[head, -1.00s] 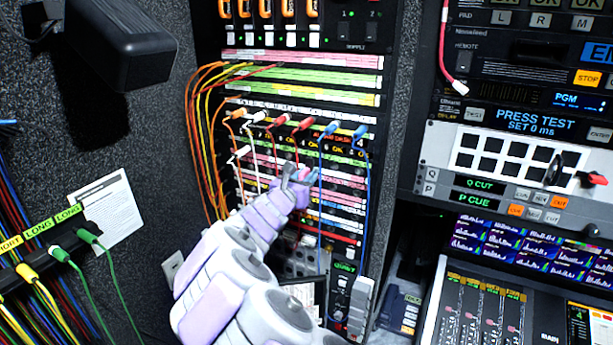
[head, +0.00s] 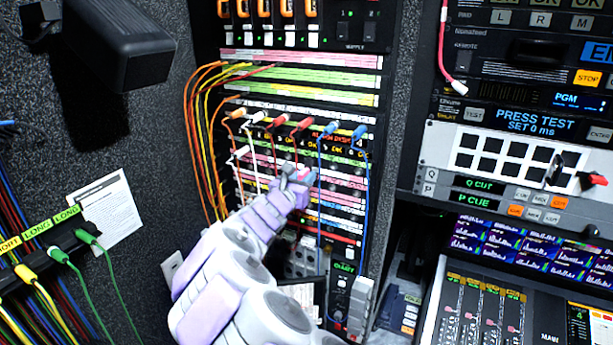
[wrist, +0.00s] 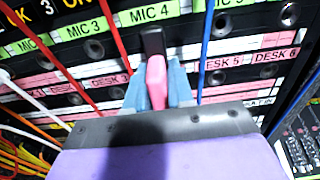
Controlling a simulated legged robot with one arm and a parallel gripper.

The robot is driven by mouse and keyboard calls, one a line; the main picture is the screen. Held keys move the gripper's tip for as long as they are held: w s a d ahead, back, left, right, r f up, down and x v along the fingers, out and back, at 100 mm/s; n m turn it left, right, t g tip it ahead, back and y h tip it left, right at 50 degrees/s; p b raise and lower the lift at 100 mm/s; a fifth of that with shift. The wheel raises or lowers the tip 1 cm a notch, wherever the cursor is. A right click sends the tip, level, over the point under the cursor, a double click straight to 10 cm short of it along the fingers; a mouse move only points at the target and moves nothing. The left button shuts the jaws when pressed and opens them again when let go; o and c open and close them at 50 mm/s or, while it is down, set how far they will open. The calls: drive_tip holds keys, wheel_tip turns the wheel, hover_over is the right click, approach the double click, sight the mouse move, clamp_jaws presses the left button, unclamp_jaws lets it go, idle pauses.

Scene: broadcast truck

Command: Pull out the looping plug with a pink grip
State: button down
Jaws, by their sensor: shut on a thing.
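The pink-grip plug (wrist: 156,82) is between the two blue-grey fingers of my gripper (wrist: 158,90) in the wrist view. My gripper is shut on its pink part. A dark upright piece (wrist: 153,42) shows just beyond the pink grip, in front of the labelled panel near MIC 4. In the head view my gripper (head: 298,176) is at the middle of the patch panel (head: 345,180), with a little pink showing at the fingertips. The plug's far end is hidden, so I cannot tell how deep it sits.
Red cables (wrist: 110,40) and a blue cable (wrist: 206,50) hang close on either side of my fingers. Several orange, white, red and blue plugs (head: 305,122) sit in the row above. A mixing console (head: 485,315) stands at the right.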

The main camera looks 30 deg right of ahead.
drive_tip(key=shift+p+v, duration=0.3)
drive_tip(key=shift+v, duration=1.4)
idle(0.8)
drive_tip(key=shift+p+v, duration=0.35)
drive_tip(key=shift+v, duration=1.25)
drive_tip(key=shift+a, duration=0.15)
drive_tip(key=shift+v, duration=1.35)
